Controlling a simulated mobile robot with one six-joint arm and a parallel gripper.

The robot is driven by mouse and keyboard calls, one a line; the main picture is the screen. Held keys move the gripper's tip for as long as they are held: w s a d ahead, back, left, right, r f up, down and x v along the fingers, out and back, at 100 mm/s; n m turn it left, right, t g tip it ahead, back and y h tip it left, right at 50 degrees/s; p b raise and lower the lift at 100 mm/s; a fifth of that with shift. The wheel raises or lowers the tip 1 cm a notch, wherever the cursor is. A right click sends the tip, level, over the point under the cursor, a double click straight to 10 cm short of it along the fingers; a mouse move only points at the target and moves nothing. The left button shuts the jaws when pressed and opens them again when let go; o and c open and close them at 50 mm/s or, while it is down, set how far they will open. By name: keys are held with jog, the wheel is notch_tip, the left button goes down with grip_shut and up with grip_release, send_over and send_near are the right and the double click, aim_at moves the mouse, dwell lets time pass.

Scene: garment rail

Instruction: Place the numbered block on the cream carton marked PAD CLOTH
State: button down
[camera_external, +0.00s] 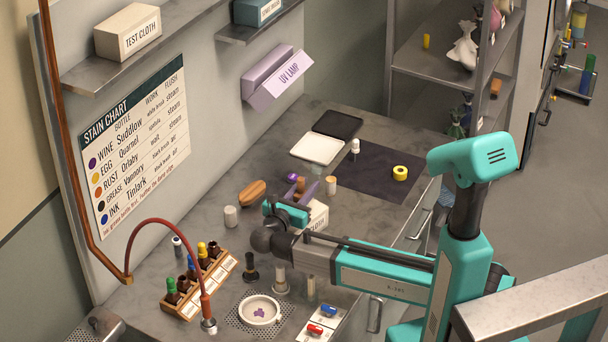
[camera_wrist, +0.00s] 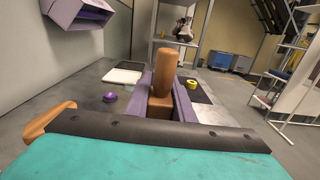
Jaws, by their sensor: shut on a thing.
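My gripper (camera_external: 302,187) has purple fingers, which also rise in the middle of the wrist view (camera_wrist: 167,82). It is shut on a brown wooden block (camera_wrist: 161,104) with a round post on top. In the external view the block's brown top (camera_external: 300,184) shows between the fingers, above the worktop. No number shows on its visible faces. A cream carton (camera_external: 319,214) stands on the worktop beside and partly behind my wrist. Only the end of its label, reading CLOTH, shows; the rest is hidden by my arm.
A wooden brush (camera_external: 251,193) and a pale jar (camera_external: 231,217) stand left of my gripper. A cork-topped jar (camera_external: 331,186), white tray (camera_external: 318,148) and yellow roll (camera_external: 400,173) lie beyond it. A bottle rack (camera_external: 201,286) and white dish (camera_external: 260,311) are in front. A TEST CLOTH carton (camera_external: 127,32) sits on the shelf.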

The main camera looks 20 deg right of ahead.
jog(key=shift+f, duration=0.6)
jog(key=shift+f, duration=0.1)
jog(key=c, duration=1.5)
grip_release()
jog(key=shift+c, duration=0.2)
jog(key=shift+s+a+r+p, duration=0.2)
jog(key=shift+s+a+p, duration=0.1)
jog(key=shift+s+a, duration=0.1)
jog(key=p+v, duration=0.3)
jog(key=v, duration=0.6)
jog(key=shift+p+v, duration=0.45)
jog(key=shift+v, duration=0.5)
